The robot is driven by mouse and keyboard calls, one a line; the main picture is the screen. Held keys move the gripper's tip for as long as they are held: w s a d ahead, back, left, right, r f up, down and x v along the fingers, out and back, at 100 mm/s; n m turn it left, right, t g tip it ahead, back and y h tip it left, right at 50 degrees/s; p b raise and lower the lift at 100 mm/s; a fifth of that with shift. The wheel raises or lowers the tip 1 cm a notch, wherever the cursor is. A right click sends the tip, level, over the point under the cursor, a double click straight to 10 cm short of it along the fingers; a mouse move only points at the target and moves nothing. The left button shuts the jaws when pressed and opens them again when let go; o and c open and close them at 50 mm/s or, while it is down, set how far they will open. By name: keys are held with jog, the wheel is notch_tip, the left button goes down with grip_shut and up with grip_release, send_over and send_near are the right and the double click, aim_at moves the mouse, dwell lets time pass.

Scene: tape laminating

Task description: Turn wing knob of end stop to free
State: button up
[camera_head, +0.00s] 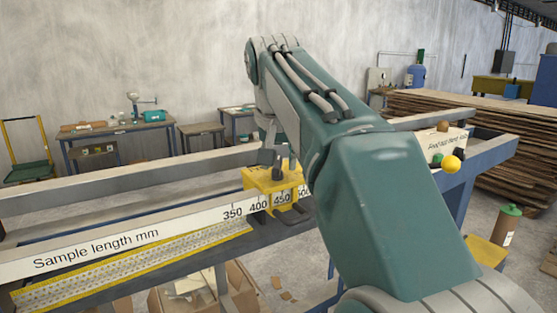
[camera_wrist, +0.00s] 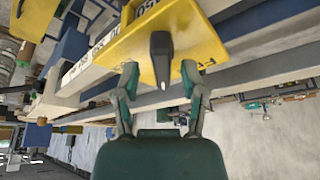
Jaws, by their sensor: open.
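The end stop (camera_head: 262,180) is a yellow block on the rail with the sample length scale, near the 400 and 450 marks. In the wrist view the yellow end stop (camera_wrist: 205,42) fills the upper middle. Its dark wing knob (camera_wrist: 161,58) stands out from the yellow face. My gripper (camera_wrist: 160,78) is open, with one green finger on each side of the knob's outer end. I cannot tell whether either finger touches the knob. In the head view my arm hides most of the gripper.
The white scale strip (camera_head: 100,248) runs along the rail to the left. A yellow ball knob (camera_head: 452,163) and a labelled box (camera_head: 447,146) are on the bench's right end. Stacked boards (camera_head: 440,110) stand behind. A cardboard box (camera_head: 190,292) is below the bench.

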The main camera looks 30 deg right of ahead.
jog(key=shift+a, duration=0.3)
grip_shut()
jog(key=shift+d, duration=0.15)
jog(key=shift+n+y, duration=0.4)
jog(key=shift+n, duration=0.7)
jog(key=shift+n+t+y, duration=0.2)
jog(key=shift+n+y, duration=0.3)
jog(key=shift+n, duration=0.8)
jog(key=shift+n+t+y, duration=0.2)
jog(key=shift+n+y, duration=0.3)
jog(key=shift+n, duration=0.8)
grip_release()
